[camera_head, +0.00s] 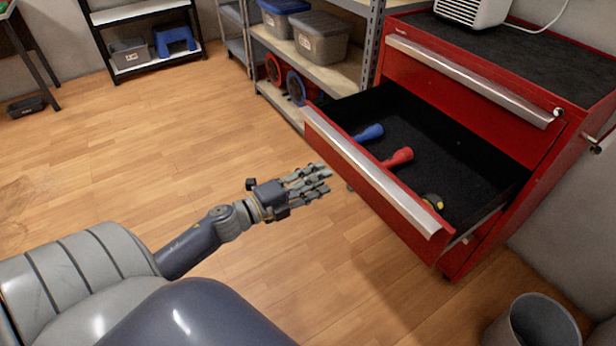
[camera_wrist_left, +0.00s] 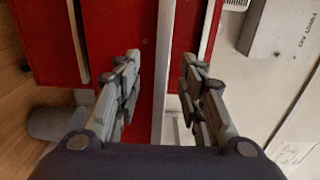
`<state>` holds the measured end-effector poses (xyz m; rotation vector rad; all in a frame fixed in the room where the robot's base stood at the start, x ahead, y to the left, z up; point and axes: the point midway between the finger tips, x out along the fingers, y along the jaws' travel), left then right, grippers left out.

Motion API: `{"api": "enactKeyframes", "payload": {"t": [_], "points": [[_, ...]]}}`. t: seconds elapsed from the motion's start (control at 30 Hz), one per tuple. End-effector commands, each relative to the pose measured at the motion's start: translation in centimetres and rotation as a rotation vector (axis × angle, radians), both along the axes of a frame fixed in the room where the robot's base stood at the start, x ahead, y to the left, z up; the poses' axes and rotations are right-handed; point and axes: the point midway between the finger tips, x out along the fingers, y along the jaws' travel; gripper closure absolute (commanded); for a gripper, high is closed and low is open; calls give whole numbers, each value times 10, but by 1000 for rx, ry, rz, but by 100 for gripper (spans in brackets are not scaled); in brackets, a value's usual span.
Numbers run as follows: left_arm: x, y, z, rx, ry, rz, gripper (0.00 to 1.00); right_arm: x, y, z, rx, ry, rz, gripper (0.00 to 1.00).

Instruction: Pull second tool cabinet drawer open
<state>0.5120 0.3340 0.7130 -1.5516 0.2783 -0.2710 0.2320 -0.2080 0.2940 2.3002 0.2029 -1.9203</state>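The red tool cabinet (camera_head: 550,185) stands at the right in the head view. Its second drawer (camera_head: 470,165) is pulled far out, showing a black-lined inside. A silver handle strip (camera_head: 370,166) runs along the top of the drawer front. My left gripper (camera_head: 322,180) is just left of the drawer front in the picture, apart from the handle. In the left wrist view my left gripper (camera_wrist_left: 160,58) has its fingers spread, with a pale upright strip and red panel seen beyond the gap. Nothing is held. My right gripper is in neither view.
A blue-handled tool (camera_head: 369,132), a red-handled tool (camera_head: 398,157) and a yellow-black item (camera_head: 433,201) lie in the drawer. The top drawer (camera_head: 465,95) is shut. A grey bin (camera_head: 540,325) stands at the lower right. A shelf (camera_head: 335,75) stands behind. Wooden floor is clear at left.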

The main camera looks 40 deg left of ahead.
Motion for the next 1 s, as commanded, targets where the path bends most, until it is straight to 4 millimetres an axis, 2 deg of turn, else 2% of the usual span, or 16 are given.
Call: {"api": "enactKeyframes", "payload": {"t": [0.1, 0.3, 0.87, 1.0], "points": [[-14, 5, -1, -2, 3, 1, 63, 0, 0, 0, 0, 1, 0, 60], [-23, 8, 0, -2, 1, 0, 63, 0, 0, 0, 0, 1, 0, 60], [-23, 8, 0, -4, 1, 3, 63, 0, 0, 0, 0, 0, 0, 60], [-20, 10, 0, -63, 22, 69, 63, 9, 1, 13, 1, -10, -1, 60]]}}
